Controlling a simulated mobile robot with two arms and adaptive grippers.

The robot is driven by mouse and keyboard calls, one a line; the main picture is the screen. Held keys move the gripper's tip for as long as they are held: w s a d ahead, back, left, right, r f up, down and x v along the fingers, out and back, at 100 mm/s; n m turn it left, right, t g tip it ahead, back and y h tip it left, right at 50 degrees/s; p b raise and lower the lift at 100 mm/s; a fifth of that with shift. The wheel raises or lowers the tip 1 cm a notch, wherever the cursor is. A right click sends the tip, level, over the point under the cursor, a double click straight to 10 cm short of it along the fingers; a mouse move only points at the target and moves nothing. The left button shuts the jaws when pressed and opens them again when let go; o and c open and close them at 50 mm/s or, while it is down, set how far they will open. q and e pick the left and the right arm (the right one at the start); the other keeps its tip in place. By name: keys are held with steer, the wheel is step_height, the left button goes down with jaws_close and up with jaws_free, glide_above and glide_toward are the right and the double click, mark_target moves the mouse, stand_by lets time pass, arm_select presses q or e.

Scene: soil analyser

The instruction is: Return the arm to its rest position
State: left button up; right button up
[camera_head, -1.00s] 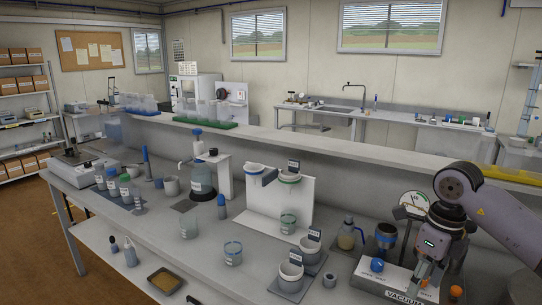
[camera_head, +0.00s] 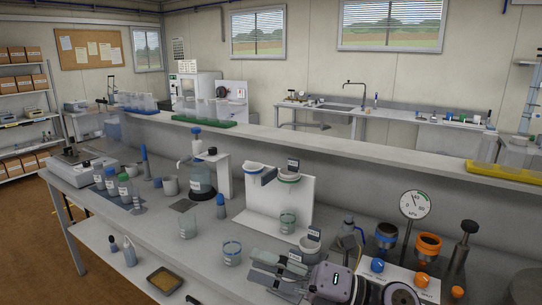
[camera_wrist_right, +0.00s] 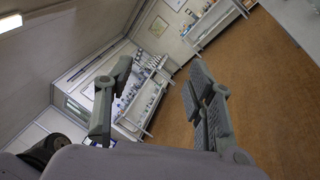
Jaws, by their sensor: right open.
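My right gripper (camera_head: 256,270) is open and empty, low in the head view, with its fingers pointing left. It lies in front of the bench items and partly covers the white cup (camera_head: 311,246) area in the picture. In the right wrist view, the two grey fingers (camera_wrist_right: 160,105) are spread wide with nothing between them; brown floor and shelving show far beyond. My right arm enters at the bottom of the head view. My left gripper is not in view.
The vacuum unit with its gauge (camera_head: 415,205), blue funnel (camera_head: 386,236) and orange funnel (camera_head: 428,246) stands right of the gripper. Glass beakers (camera_head: 232,253) stand on the bench to its left. A raised ledge (camera_head: 330,155) runs behind.

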steer(key=w+d+f+m+t+h, duration=0.25)
steer(key=d+m+t+h, duration=0.45)
steer(key=m, duration=0.5)
steer(key=w+d+f+m+t+h, duration=0.25)
steer(key=d+m+t+h, duration=0.25)
steer(key=m+t, duration=0.45)
steer(key=s+d+f+m+g+h, duration=0.3)
steer(key=d+f+m+g+h, duration=0.15)
steer(key=f, duration=0.25)
steer(key=s+d+f+m+g+h, duration=0.2)
steer(key=d+f+m+g+h, duration=0.15)
steer(key=f+m, duration=0.35)
steer(key=s+d+f+m+g, duration=0.1)
steer(key=s+f+m+g, duration=0.1)
steer(key=s+f+g, duration=0.65)
steer(key=s+d+f+m+g, duration=0.1)
steer(key=s+f, duration=0.5)
steer(key=s, duration=0.8)
step_height(320, 180, down, 25)
steer(key=g, duration=0.2)
steer(key=s+d+f, duration=0.2)
steer(key=s+f, duration=1.5)
steer(key=s, duration=0.1)
steer(key=shift+s+d+f+g, duration=0.15)
steer(key=shift+d+f+g, duration=0.1)
steer(key=shift+f+g, duration=0.15)
